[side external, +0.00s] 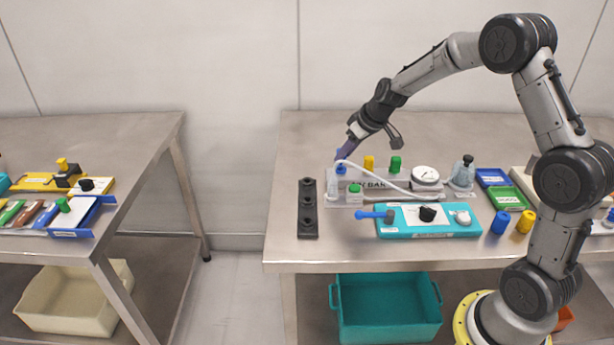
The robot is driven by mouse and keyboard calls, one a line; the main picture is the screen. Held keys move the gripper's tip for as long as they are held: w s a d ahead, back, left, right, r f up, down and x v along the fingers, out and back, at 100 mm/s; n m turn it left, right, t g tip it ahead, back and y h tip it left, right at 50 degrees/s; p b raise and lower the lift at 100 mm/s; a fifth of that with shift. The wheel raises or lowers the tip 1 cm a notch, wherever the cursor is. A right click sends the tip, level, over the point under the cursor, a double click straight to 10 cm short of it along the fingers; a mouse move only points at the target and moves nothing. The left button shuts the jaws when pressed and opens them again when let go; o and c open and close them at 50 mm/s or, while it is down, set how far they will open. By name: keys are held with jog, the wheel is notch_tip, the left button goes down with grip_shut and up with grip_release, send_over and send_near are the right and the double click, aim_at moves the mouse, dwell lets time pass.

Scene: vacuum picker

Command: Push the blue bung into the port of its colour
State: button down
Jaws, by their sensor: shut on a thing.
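My gripper (346,152) is at the back left of the work area, over the left end of a grey bar (376,184) with lettering on its front. It is shut on a small blue piece, taken to be the blue bung (339,154), at its tip. Another blue part (340,169), perhaps the blue port, shows just below it on the bar. A small gap seems to lie between them, but I cannot tell whether they touch. A yellow piece (369,163) and a green piece (395,164) stand upright farther right along the bar.
A gauge (425,175) and a grey flask (463,172) stand right. A black socketed rack (308,222), a teal tray (430,233) and blue (500,222) and yellow (526,221) cylinders are nearer the front.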

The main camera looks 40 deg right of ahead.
jog(key=shift+f, duration=1.25)
dwell(0.9)
jog(key=shift+c, duration=2.2)
grip_release()
jog(key=shift+r, duration=0.1)
jog(key=shift+v, duration=2.95)
